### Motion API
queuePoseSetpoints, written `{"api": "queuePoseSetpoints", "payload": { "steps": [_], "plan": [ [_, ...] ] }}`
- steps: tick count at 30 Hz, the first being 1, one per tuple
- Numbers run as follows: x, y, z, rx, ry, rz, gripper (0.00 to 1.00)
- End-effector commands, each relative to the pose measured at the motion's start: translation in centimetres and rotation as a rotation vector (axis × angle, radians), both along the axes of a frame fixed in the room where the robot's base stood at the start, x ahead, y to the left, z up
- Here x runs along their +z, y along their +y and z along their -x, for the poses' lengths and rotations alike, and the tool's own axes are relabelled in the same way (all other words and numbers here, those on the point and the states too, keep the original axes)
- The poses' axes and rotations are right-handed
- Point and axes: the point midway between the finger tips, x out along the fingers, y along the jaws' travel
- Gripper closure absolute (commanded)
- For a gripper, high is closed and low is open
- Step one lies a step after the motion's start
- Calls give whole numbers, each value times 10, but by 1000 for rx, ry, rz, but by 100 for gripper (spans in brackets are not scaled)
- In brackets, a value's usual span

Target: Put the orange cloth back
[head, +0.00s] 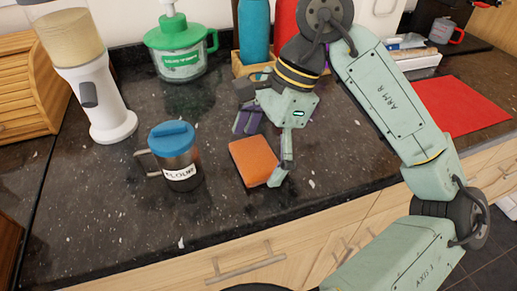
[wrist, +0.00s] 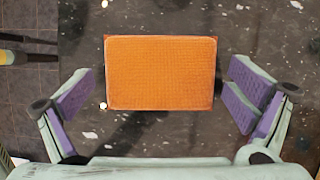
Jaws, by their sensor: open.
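The orange cloth (head: 254,160) is a thick, flat rectangular block on the dark granite worktop, near its front edge. In the wrist view the orange cloth (wrist: 160,73) lies between my two spread fingers, with a gap on each side. My gripper (head: 266,148) is open, at the cloth's right and far side in the head view. In the wrist view my gripper (wrist: 160,100) shows purple finger pads, and nothing is held. The head view does not show clearly how high the fingers are above the worktop.
A steel flour mug (head: 180,165) with a blue lid stands left of the cloth. Behind are a green-lidded container (head: 181,55), a white grinder (head: 100,100) and a wooden box (head: 240,66) holding a blue bottle (head: 254,30). A red mat (head: 462,105) lies at right. Worktop in front of the mug is clear.

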Motion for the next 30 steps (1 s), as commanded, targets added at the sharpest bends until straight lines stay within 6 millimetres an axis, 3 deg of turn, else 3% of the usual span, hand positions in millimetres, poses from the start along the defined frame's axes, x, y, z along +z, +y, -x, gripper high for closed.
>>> {"api": "queuePoseSetpoints", "payload": {
  "steps": [8, 17, 30],
  "plan": [
    [1, 0, 0, 0, 0, 0, 0],
    [15, -2, -1, -2, -1, 2, 0],
    [89, -38, -10, -5, 0, 3, 0]
  ]
}}
